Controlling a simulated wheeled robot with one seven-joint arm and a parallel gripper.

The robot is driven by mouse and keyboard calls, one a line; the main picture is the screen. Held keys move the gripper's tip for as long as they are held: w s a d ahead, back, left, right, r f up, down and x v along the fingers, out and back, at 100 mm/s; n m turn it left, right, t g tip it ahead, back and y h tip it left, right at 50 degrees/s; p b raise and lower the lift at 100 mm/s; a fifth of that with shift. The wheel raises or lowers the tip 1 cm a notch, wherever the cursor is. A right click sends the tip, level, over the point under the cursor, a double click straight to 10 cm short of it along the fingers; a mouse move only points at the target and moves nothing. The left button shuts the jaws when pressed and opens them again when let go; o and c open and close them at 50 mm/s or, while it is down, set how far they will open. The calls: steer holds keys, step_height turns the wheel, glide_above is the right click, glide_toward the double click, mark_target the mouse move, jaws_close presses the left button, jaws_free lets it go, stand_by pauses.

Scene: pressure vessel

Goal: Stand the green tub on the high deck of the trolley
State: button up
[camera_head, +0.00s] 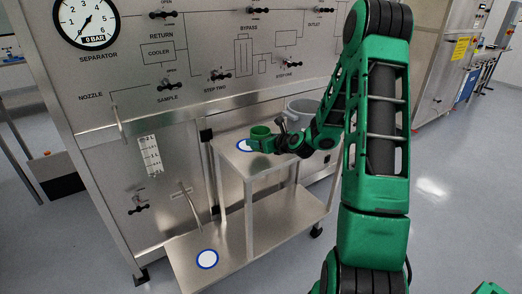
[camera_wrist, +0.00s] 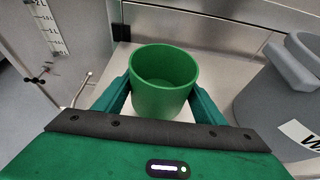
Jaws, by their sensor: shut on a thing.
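The green tub (camera_head: 260,132) is upright and empty at the left part of the trolley's high deck (camera_head: 262,165). My gripper (camera_head: 264,145) is shut on it from the right. In the wrist view the tub (camera_wrist: 163,98) sits between my two fingers, its open mouth facing up. A blue-ringed white disc (camera_head: 242,146) on the high deck shows partly, just below and left of the tub. I cannot tell whether the tub's base touches the deck. The trolley's low deck (camera_head: 250,240) carries another blue-ringed disc (camera_head: 207,259).
A grey bucket (camera_head: 302,108) stands on the high deck behind my gripper; in the wrist view it (camera_wrist: 275,110) is close on the right, with a white label. The vessel panel (camera_head: 180,60) rises behind the trolley. A thin bent pipe (camera_head: 190,206) hangs over the low deck.

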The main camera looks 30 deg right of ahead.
steer(key=shift+d+f, duration=0.1)
steer(key=shift+f, duration=1.9)
steer(key=o, duration=1.7)
steer(key=shift+f, duration=0.1)
